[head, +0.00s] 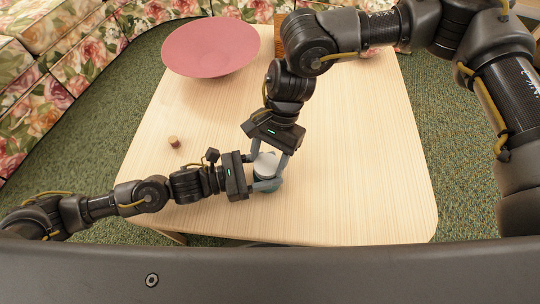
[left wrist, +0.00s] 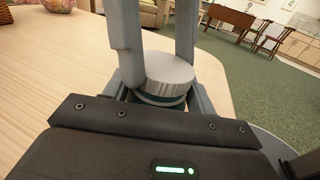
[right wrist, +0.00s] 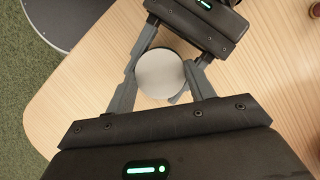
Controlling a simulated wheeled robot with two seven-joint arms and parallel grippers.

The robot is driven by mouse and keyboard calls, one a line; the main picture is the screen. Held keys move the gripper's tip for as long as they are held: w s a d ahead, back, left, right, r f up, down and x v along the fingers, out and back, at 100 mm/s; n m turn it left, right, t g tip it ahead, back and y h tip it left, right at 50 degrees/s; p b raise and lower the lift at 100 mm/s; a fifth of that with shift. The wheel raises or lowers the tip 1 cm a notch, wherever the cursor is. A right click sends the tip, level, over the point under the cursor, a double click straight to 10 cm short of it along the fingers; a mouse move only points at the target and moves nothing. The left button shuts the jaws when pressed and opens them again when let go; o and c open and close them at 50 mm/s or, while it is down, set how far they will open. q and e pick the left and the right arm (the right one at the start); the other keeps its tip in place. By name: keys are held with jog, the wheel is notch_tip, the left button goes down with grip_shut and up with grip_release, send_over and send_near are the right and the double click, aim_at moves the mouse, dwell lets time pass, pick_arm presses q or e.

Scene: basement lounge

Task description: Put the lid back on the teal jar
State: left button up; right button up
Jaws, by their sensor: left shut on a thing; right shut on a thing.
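The teal jar (head: 268,187) stands near the table's front edge; its teal side shows as a thin band under the lid in the left wrist view (left wrist: 157,99). The pale grey round lid (head: 265,164) is directly over the jar, looking level in the left wrist view (left wrist: 168,70). I cannot tell if it is fully seated. My left gripper (head: 262,173) comes in from the side, shut around the jar. My right gripper (head: 267,163) reaches down from above, shut on the lid, one finger on each side. In the right wrist view the lid (right wrist: 160,73) hides the jar.
A large pink bowl (head: 210,45) stands at the table's back left. A small brown cork-like piece (head: 174,141) lies left of the jar. The wooden table's (head: 360,170) right side is clear. A flowered sofa (head: 50,70) stands beyond the left side.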

pick_arm(q)
jog(key=shift+d+r, duration=0.2)
jog(key=shift+r, duration=0.45)
pick_arm(e)
jog(key=shift+s+d+f+h, duration=0.15)
jog(key=shift+s+d+f, duration=0.1)
jog(key=shift+f, duration=0.35)
jog(key=shift+s+d+f+h, duration=0.15)
jog(key=shift+s+d+f, duration=0.05)
jog(key=shift+f, duration=0.4)
pick_arm(q)
jog(key=shift+o, duration=0.4)
pick_arm(e)
jog(key=o, duration=0.9)
jog(key=shift+c, duration=0.2)
pick_arm(q)
jog(key=shift+w+f, duration=0.1)
jog(key=shift+w, duration=0.1)
pick_arm(e)
jog(key=shift+w+v, duration=0.25)
jog(key=shift+v, duration=1.7)
jog(key=shift+d+r, duration=0.1)
jog(key=shift+d, duration=0.05)
pick_arm(q)
jog(key=shift+s+a+f, duration=0.1)
jog(key=shift+a+f, duration=0.05)
jog(key=shift+f, duration=0.05)
pick_arm(e)
jog(key=shift+w, duration=0.1)
